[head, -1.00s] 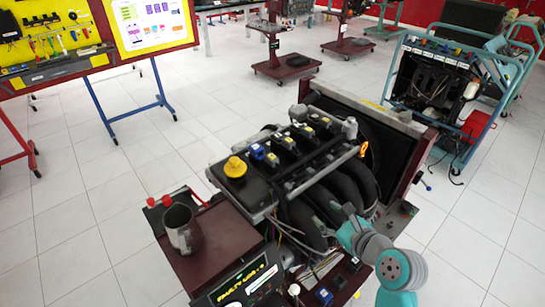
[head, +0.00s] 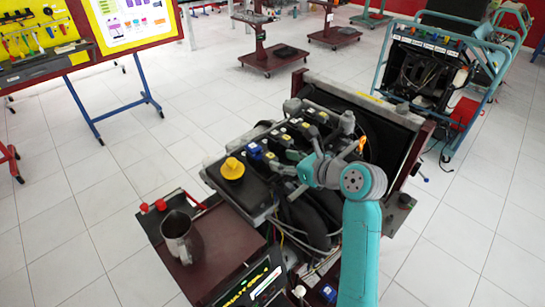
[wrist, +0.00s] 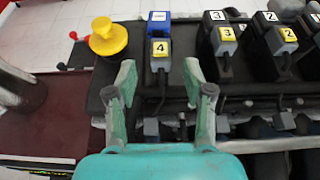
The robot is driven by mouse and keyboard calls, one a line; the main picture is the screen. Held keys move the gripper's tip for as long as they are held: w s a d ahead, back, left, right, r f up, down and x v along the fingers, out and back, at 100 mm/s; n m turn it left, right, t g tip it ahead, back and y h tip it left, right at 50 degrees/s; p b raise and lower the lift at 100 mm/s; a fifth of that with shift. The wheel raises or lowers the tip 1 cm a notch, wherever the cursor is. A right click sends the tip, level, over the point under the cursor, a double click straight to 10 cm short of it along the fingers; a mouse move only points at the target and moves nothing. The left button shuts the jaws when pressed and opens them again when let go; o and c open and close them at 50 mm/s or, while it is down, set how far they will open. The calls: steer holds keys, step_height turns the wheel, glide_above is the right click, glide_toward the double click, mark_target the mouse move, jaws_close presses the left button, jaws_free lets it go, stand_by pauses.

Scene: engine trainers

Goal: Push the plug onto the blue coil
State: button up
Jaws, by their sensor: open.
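The blue coil (wrist: 159,20) sits on the engine's black cover, at the top middle in the wrist view. It also shows in the head view (head: 255,150). The grey plug (wrist: 160,52) with a yellow "4" label is at the near end of the blue coil. I cannot tell whether it is fully seated. A dark cable runs from it toward me. My gripper (wrist: 161,80) is open and empty, with one finger on each side of the plug's line, on the near side. In the head view my gripper (head: 290,172) is over the engine, just right of the blue coil.
Black coils with plugs "3" (wrist: 226,40) and "2" (wrist: 286,40) stand to the right. A yellow oil cap (wrist: 108,37) is left of the blue coil. A metal jug (head: 180,238) stands on the red tray (head: 225,240). Cables and pipes lie below my fingers.

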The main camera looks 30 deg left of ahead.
mark_target(273, 157)
steer(key=shift+x, duration=2.6)
jaws_close()
